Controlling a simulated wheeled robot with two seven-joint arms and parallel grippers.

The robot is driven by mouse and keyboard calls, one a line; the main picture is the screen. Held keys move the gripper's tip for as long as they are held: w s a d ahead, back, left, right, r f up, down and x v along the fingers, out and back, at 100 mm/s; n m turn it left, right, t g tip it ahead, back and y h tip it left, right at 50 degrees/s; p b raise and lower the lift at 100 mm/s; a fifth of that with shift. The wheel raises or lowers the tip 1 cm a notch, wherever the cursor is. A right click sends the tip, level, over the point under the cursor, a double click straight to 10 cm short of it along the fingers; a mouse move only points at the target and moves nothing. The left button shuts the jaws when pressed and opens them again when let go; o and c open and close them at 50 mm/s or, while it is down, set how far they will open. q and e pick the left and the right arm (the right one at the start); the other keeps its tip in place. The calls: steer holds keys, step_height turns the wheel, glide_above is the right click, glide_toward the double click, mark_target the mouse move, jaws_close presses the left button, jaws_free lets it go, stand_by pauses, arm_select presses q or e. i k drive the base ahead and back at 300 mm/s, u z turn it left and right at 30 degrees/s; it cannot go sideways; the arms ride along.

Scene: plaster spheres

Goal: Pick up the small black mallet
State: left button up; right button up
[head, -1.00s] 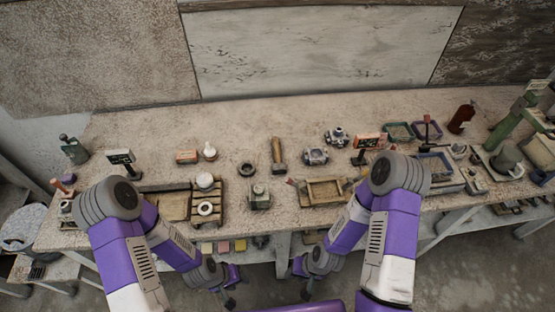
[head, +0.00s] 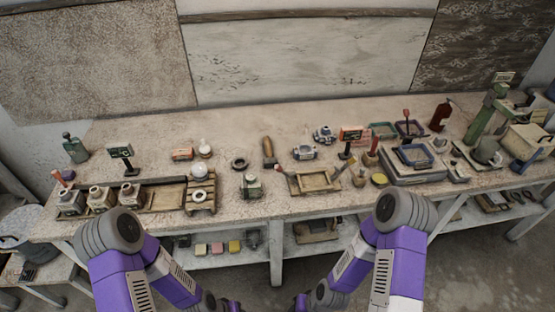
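A small mallet-like tool with a brown wooden handle (head: 267,147) lies near the middle of the workbench (head: 225,225). Its head, at the near end, looks dark, but it is too small to make out its colour surely. No gripper is near it. My two arms come in at the bottom, left and right, in front of the bench. Both grippers are below the picture's lower edge, so their fingers are hidden.
A dark ring (head: 239,164) lies left of the tool and a wooden tray (head: 315,184) lies to its right. A green-grey device (head: 250,187) stands nearer the front edge. A wooden pallet (head: 201,200) is at left. The bench behind the tool is clear.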

mark_target(269, 162)
steer(key=z, duration=1.2)
steer(key=i, duration=0.9)
steer(key=u, duration=2.25)
